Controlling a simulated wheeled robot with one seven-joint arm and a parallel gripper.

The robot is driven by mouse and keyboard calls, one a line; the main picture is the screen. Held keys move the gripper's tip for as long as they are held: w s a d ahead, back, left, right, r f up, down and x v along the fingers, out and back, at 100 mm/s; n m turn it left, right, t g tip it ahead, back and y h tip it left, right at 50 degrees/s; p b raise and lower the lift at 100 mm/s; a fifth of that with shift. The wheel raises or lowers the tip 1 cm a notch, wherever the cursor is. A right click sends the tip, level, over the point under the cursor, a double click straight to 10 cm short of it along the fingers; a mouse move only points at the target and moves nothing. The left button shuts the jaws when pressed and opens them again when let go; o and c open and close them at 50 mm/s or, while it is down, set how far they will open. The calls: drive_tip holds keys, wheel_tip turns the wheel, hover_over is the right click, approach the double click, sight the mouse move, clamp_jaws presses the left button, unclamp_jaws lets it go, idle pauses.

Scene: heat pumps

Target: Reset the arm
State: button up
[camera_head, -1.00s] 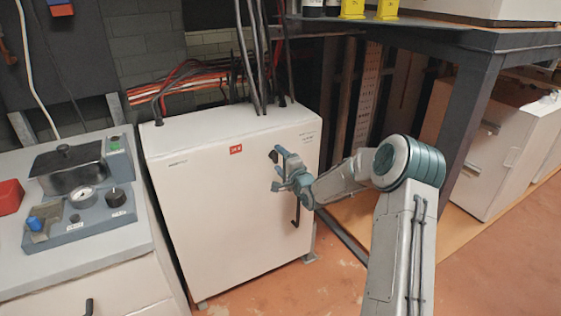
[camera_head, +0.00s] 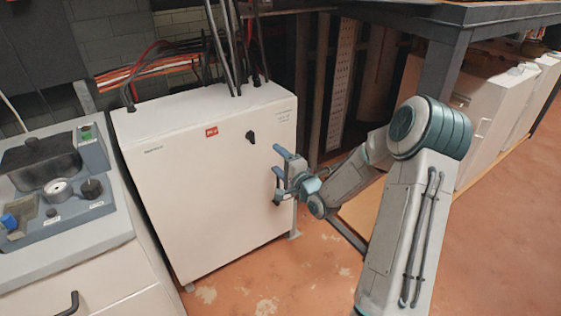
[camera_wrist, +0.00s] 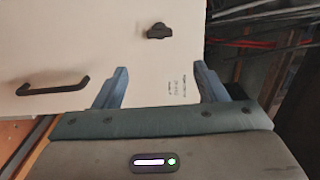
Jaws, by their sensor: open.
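My gripper (camera_head: 279,173) is in front of the right part of the white cabinet (camera_head: 195,185) in the head view. Its two fingers are apart and hold nothing. In the wrist view my gripper (camera_wrist: 160,88) shows both blue-grey fingers spread before the cabinet front (camera_wrist: 85,40). A black rotary knob (camera_wrist: 159,31) lies beyond the fingers, and a black bar handle (camera_wrist: 52,86) is to their left. The knob also shows in the head view (camera_head: 250,137). The handle is hidden there behind my gripper. Whether the fingertips touch the cabinet cannot be told.
A grey bench (camera_head: 75,255) with a control panel (camera_head: 60,190) stands at the left. Black cables (camera_head: 237,45) rise from the cabinet top. A dark table (camera_head: 440,65) and white cabinets (camera_head: 490,115) are at the right. Reddish floor (camera_head: 500,240) at the lower right is clear.

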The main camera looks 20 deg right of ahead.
drive_tip(key=shift+s, duration=0.2)
drive_tip(key=s+a+r+n+g+h+p, duration=0.1)
drive_tip(key=s+r+n+g+p, duration=0.3)
drive_tip(key=s, duration=0.7)
drive_tip(key=s+a+r+n+g+h+p, duration=0.2)
drive_tip(key=s+r+n+g+p, duration=0.3)
drive_tip(key=s+r, duration=0.7)
drive_tip(key=s+a+r+n+g+h+p, duration=0.2)
drive_tip(key=s+r+n+g+p, duration=0.3)
drive_tip(key=s+r+p, duration=0.3)
drive_tip(key=s+r, duration=0.1)
drive_tip(key=s, duration=0.2)
drive_tip(key=shift+s+r+h+p, duration=0.15)
drive_tip(key=shift+h+p, duration=0.15)
